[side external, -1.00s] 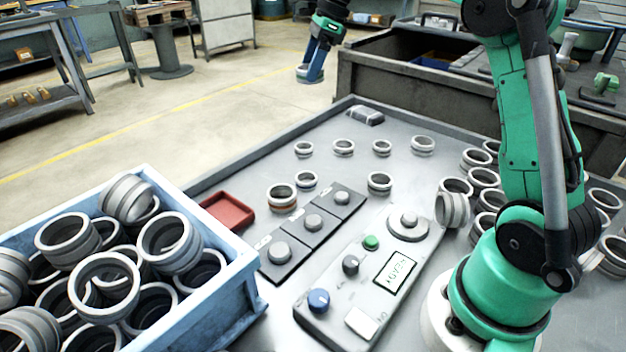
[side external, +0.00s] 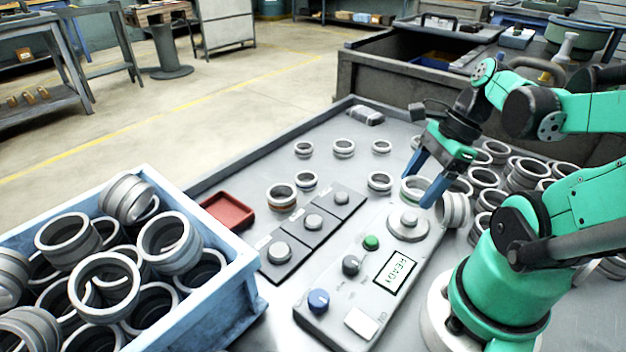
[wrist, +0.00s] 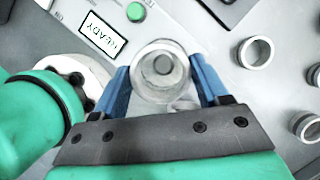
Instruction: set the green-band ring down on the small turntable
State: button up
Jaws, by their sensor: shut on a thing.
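My gripper (side external: 421,188) is shut on a pale metal ring (side external: 406,190), one blue finger on each side. The ring hangs level above the small turntable (side external: 409,228), a round disc with a centre knob on the control panel. In the wrist view, my gripper (wrist: 162,74) holds the ring (wrist: 162,96), and the knob shows through its hole, roughly centred. A gap between ring and turntable seems to remain in the side view. I cannot make out a green band on the ring.
The panel has a READY display (side external: 395,272), a green button (side external: 371,243) and a blue knob (side external: 318,299). Dark pads with knobs (side external: 312,222) lie left, near an orange-band ring (side external: 282,196) and a red tray (side external: 228,211). Loose rings crowd the right; a blue crate (side external: 222,308) holds others.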

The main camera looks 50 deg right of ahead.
aim_at(407, 217)
jog(key=shift+f, duration=2.45)
jog(key=o, duration=1.4)
jog(key=shift+r, duration=0.1)
jog(key=shift+v, duration=2.7)
